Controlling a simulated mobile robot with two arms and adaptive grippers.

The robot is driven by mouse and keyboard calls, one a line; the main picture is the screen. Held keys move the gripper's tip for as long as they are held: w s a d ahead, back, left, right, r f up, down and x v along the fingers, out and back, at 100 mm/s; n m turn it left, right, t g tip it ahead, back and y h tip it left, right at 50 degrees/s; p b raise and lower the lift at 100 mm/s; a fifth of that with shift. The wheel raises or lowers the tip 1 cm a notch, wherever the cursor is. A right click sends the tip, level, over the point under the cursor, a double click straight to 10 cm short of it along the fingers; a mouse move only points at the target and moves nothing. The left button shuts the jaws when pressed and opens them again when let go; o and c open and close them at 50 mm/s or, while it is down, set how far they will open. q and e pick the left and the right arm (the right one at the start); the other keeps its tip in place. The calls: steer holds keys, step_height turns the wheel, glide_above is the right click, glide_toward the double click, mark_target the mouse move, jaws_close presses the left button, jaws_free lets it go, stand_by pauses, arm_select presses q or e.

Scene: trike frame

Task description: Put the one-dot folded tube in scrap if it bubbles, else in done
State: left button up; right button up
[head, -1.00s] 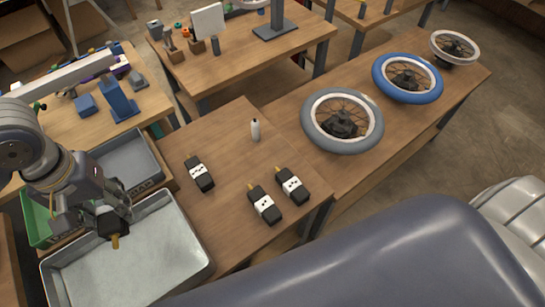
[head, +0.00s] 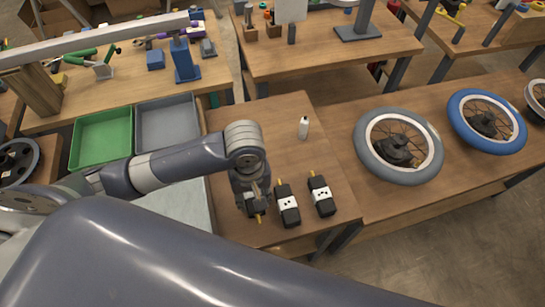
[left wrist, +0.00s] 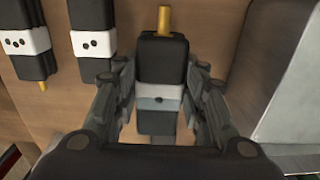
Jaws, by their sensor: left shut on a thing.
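My left gripper (head: 256,205) is shut on the one-dot folded tube (left wrist: 160,103). The tube is black with a brass valve stem and a pale band bearing one dot; part of it shows in the head view (head: 258,209). It is at the table's front, left of a two-dot tube (head: 288,207) and another dotted tube (head: 322,195). I cannot tell whether it touches the table. The green tray (head: 102,139) and grey tray (head: 168,124) stand at left; their labels do not show. My right gripper is out of view.
A pale metal basin (head: 187,203), partly hidden by my arm, lies left of the held tube; its edge shows in the wrist view (left wrist: 283,80). A white bottle (head: 303,128) stands behind the tubes. Wheels (head: 398,146) are at right.

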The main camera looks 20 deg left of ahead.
arm_select(q)
steer(key=w+a, duration=0.1)
steer(key=w, duration=0.4)
steer(key=w+f, duration=0.1)
steer(key=w, duration=0.4)
steer(key=w+a+p, duration=0.1)
steer(key=w, duration=0.4)
steer(key=shift+w+a+f, duration=0.3)
steer(key=shift+w+a, duration=0.05)
steer(key=shift+f, duration=1.8)
steer(key=o, duration=1.3)
steer(key=shift+f, duration=0.1)
steer(key=shift+c, duration=0.2)
